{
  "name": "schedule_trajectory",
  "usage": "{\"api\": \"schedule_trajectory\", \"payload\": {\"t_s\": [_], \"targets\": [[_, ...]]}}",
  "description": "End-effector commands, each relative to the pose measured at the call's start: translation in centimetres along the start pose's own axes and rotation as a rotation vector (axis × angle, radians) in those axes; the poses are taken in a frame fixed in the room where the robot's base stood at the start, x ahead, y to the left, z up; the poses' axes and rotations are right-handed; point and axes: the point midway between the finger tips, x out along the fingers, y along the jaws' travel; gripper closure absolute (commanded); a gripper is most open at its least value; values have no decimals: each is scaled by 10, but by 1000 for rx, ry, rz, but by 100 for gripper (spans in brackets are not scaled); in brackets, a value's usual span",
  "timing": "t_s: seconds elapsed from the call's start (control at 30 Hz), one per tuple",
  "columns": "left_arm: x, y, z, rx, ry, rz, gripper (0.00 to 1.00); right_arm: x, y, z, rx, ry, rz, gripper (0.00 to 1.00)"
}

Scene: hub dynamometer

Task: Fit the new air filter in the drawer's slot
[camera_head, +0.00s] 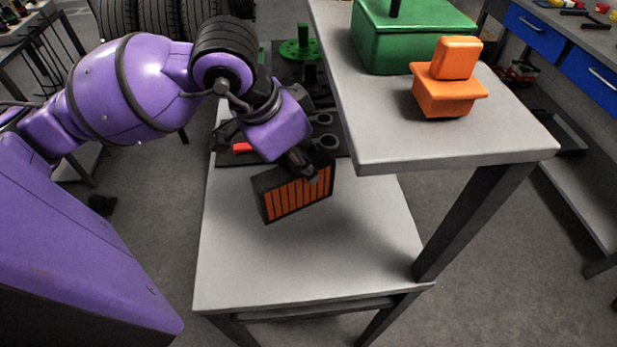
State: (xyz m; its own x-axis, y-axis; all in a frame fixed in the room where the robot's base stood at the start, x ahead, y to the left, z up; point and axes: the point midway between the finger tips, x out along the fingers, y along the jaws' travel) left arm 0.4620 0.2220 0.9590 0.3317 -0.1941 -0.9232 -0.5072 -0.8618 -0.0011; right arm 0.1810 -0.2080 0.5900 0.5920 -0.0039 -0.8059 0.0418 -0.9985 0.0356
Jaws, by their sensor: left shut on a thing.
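The air filter (296,193) is a black-framed block with orange pleats. My left gripper (312,174) is shut on its upper edge and holds it tilted over the lower grey table (300,265). It looks to be above the tabletop, though the exact gap is hard to judge. My purple left arm covers part of the area behind it. I cannot make out a drawer with a slot for certain. My right gripper is not in view.
A dark board (342,140) with black round parts lies at the table's back, with a green flanged part (299,48) beyond. The higher grey table (460,147) at right holds a green box (415,45) and an orange block (447,95). The lower table's front is clear.

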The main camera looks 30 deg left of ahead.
Motion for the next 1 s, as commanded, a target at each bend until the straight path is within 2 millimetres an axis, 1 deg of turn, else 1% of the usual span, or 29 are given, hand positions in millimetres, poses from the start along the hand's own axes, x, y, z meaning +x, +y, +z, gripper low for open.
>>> {"api": "schedule_trajectory", "payload": {"t_s": [0.2,0.3,0.4,0.67,0.83,0.87,0.9,1.0], "targets": [[17,10,-3,1,1,3,100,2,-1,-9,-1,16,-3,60],[31,10,5,-4,-2,4,100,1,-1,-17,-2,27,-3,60],[40,9,8,-3,-1,2,100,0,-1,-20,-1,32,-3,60],[44,8,10,-1,-1,-1,100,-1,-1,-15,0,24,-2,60],[48,8,12,0,-2,-1,100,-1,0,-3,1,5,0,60],[47,8,12,0,-2,-1,67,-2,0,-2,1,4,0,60],[47,8,11,0,-2,-1,62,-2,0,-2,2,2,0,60],[46,8,11,-1,-2,-1,51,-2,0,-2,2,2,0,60]]}}
